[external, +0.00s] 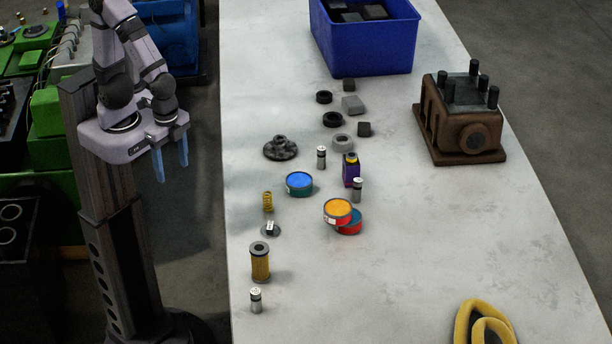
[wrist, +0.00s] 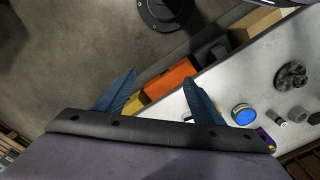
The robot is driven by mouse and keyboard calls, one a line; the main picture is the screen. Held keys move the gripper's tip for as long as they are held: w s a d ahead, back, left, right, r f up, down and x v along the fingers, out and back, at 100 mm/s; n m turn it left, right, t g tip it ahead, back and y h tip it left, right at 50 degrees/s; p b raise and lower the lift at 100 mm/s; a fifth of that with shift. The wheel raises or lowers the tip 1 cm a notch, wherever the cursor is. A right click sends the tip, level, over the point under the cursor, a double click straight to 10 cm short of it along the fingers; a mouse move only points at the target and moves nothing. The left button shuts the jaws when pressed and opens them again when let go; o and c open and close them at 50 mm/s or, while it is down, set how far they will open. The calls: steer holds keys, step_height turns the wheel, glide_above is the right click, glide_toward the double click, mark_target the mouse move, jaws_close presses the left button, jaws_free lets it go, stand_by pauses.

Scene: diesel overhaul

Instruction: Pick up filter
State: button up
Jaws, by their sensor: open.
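The filter (external: 260,262) appears to be the yellow cylinder with a dark ring on top, standing upright near the left edge of the white table in the external view. I cannot make it out clearly in the wrist view. My gripper (external: 172,158) is open and empty, left of the table and farther back than the filter. Its two blue fingers point down, well apart from the filter. In the wrist view the blue fingers of my gripper (wrist: 160,92) are spread, with floor and the table edge between and beyond them.
Near the filter stand a small metal cylinder (external: 256,300), a metal disc part (external: 270,230) and a yellow spring (external: 268,202). Round tins (external: 299,184) lie farther back. A blue bin (external: 365,45) and brown engine block (external: 462,125) stand on the table.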

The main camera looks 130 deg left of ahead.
mark_target(256, 244)
steer(key=w+f+t+b, duration=0.1)
steer(key=w+f+b, duration=0.3)
steer(key=w, duration=0.6)
steer(key=w+f+m+t+b, duration=0.1)
steer(key=w+f+b, duration=0.3)
steer(key=w, duration=0.6)
steer(key=w+f+m+t+b, duration=0.1)
steer(key=w+f+t+b, duration=0.1)
steer(key=w, duration=0.8)
steer(key=shift+w+d+f+t+h+b, duration=0.1)
steer(key=shift+w+f+t+h+b, duration=0.1)
steer(key=shift+f+b, duration=0.35)
steer(key=shift+w+d+f+t+h+b, duration=0.1)
steer(key=shift+w+f+h+b, duration=0.1)
steer(key=shift+f+b, duration=0.3)
steer(key=shift+p+x, duration=1.75)
steer(key=shift+x, duration=1.7)
steer(key=shift+c, duration=0.6)
steer(key=c, duration=1.1)
